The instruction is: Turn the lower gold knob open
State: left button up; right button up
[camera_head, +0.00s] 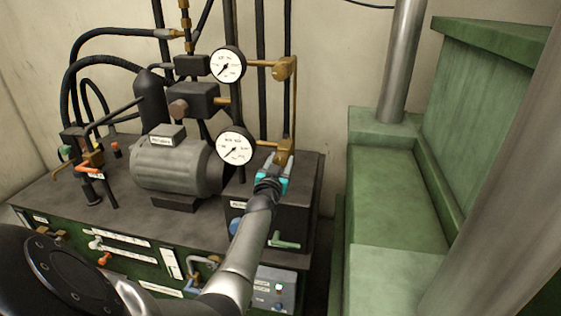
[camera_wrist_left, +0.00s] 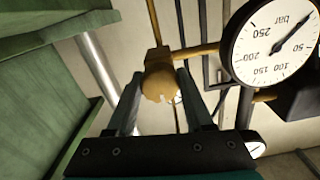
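The lower gold knob (camera_head: 283,153) sits at the bottom of the brass pipe, right of the lower gauge, in the head view. In the left wrist view, which is upside down, the gold knob (camera_wrist_left: 160,84) lies between the two fingers of my left gripper (camera_wrist_left: 160,76). The fingers are spread, one on each side of the knob and very near its edges. I cannot tell whether they touch it. In the head view my left gripper (camera_head: 273,174) is just below and in front of the knob, its fingers mostly hidden. My right gripper is not in view.
The lower gauge (camera_head: 234,147) is close left of the knob; it shows large in the left wrist view (camera_wrist_left: 272,42). The upper gauge (camera_head: 227,65) and upper brass fitting (camera_head: 285,68) are above. A grey motor (camera_head: 168,168) stands left. A green block (camera_head: 392,200) stands right.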

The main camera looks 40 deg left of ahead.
pick_arm(q)
grip_shut()
jog(key=shift+n, duration=0.4)
jog(key=n, duration=1.7)
jog(key=shift+b, duration=0.4)
dwell(0.4)
